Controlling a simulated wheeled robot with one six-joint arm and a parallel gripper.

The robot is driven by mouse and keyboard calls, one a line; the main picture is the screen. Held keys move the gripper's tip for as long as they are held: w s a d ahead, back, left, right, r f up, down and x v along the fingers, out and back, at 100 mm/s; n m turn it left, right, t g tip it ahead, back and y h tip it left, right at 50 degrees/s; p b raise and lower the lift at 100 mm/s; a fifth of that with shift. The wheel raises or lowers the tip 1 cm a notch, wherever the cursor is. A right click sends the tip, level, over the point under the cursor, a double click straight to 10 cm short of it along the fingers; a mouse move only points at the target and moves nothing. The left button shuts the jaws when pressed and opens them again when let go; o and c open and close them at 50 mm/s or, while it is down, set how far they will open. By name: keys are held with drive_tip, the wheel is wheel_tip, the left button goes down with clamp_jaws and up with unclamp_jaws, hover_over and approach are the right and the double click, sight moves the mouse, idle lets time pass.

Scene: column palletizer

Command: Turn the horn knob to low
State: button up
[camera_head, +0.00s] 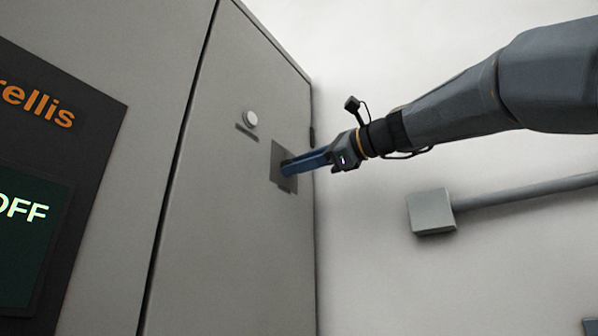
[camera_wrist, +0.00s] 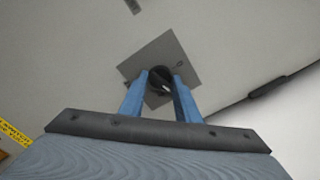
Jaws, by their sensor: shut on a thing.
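The horn knob (camera_wrist: 160,78) is a small dark round knob on a grey square plate (camera_wrist: 186,69) on the cabinet face. In the wrist view my gripper (camera_wrist: 163,82) has its two blue fingers on either side of the knob, shut on it. A light pointer mark shows on the knob's face, but I cannot read its setting. In the head view my gripper (camera_head: 286,168) reaches in from the right to the plate (camera_head: 276,152), and its fingers hide the knob.
A dark panel (camera_head: 95,105) and a screen reading OFF (camera_head: 30,240) are at left. A grey box with conduit (camera_head: 431,211) is on the wall at right. Below the plate the door is bare.

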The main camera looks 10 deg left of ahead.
drive_tip(key=shift+n+b, duration=0.45)
drive_tip(key=shift+n, duration=0.65)
drive_tip(key=o, duration=1)
drive_tip(key=shift+b+v, duration=1.3)
drive_tip(key=shift+v, duration=2.6)
